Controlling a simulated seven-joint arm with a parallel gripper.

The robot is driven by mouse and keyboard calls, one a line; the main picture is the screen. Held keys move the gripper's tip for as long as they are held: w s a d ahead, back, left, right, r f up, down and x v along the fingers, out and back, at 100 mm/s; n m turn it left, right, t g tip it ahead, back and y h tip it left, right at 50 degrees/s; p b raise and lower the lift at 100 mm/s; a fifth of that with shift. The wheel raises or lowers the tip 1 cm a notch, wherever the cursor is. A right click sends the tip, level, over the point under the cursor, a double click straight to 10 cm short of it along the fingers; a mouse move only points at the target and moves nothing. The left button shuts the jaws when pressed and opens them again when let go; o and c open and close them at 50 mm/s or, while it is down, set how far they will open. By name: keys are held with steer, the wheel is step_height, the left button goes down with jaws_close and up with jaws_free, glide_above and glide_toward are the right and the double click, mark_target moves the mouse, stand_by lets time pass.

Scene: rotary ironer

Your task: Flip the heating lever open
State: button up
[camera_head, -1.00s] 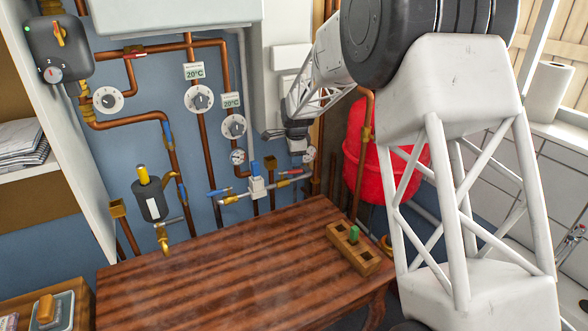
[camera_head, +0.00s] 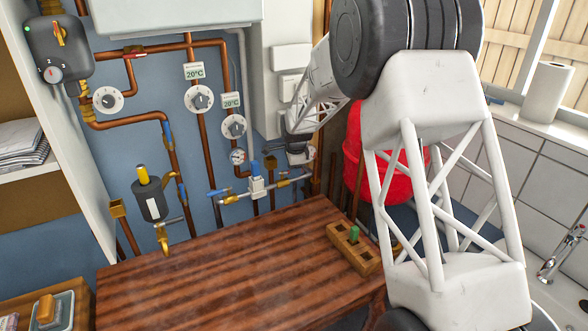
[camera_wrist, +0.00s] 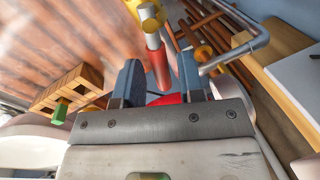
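A red lever handle (camera_wrist: 159,68) shows in the wrist view, with a grey end toward a yellow fitting (camera_wrist: 148,16). It appears between the two dark fingers of my gripper (camera_wrist: 158,80), with gaps on both sides, so the fingers are open. I cannot tell how deep the handle is between them. In the head view my gripper (camera_head: 300,152) is at the right end of the low wall pipe (camera_head: 236,198), and it hides the red lever there.
A wooden table (camera_head: 210,265) stands below the pipes, with a slotted wooden block (camera_head: 340,240) holding a green piece (camera_head: 353,235). Copper pipes and dials (camera_head: 234,126) line the wall. A red tank (camera_head: 385,180) is behind my arm.

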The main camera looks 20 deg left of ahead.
jaws_close()
steer(key=shift+n, duration=0.3)
steer(key=shift+w+a+n+y, duration=0.15)
steer(key=shift+w+a+n, duration=0.1)
steer(key=shift+n, duration=0.45)
steer(key=shift+w+a+n+y, duration=0.15)
steer(key=shift+w+n, duration=0.1)
steer(key=shift+n, duration=0.45)
steer(key=shift+o, duration=1)
jaws_free()
steer(key=shift+s+d+m, duration=0.1)
steer(key=shift+d+m, duration=0.05)
steer(key=shift+m, duration=0.15)
